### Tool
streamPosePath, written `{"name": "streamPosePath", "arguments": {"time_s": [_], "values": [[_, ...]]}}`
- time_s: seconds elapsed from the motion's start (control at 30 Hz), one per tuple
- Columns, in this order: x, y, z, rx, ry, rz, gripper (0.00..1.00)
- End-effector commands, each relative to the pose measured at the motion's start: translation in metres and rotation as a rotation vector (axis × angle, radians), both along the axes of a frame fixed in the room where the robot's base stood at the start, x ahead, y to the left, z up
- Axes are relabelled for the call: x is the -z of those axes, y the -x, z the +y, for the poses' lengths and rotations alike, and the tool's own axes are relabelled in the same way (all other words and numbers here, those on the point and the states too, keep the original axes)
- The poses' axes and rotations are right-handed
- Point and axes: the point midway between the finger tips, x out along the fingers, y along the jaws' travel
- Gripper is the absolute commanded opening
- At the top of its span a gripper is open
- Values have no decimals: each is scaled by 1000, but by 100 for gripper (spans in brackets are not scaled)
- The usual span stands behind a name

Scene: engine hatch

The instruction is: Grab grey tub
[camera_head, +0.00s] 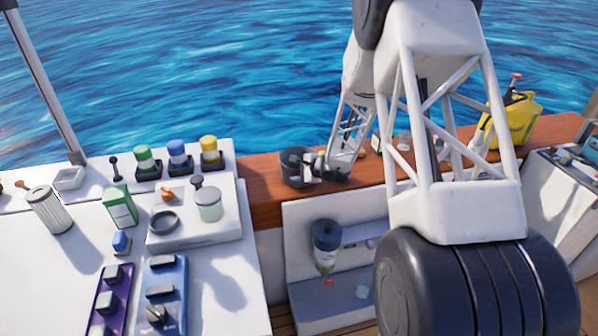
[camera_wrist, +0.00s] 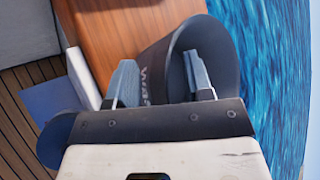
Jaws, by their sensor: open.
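The grey tub (camera_head: 289,174) is a dark round open bucket on the wooden ledge, left of my arm in the head view. In the wrist view the tub (camera_wrist: 163,68) shows pale letters on its outer wall, and its opening faces up and to the right. My gripper (camera_wrist: 158,66) is open at the tub. One finger is on the outer side of the wall, and the other appears over the opening, so the wall lies between them. I cannot tell whether either finger touches it. In the head view my gripper (camera_head: 319,168) partly covers the tub's right side.
A white counter (camera_head: 60,250) on the left holds several bottles, a green box (camera_head: 119,207) and switch panels. A dark-lidded bottle (camera_head: 326,247) stands in the recess below the ledge. A yellow jug (camera_head: 517,122) is far right. Water lies beyond the ledge.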

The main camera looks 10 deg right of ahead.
Motion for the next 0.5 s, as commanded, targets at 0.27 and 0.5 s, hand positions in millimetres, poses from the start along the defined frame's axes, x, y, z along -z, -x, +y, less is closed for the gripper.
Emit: {"name": "streamPosePath", "arguments": {"time_s": [0.27,0.5], "values": [[0,0,0,0,0,0,36],[0,0,0,0,0,0,0]]}}
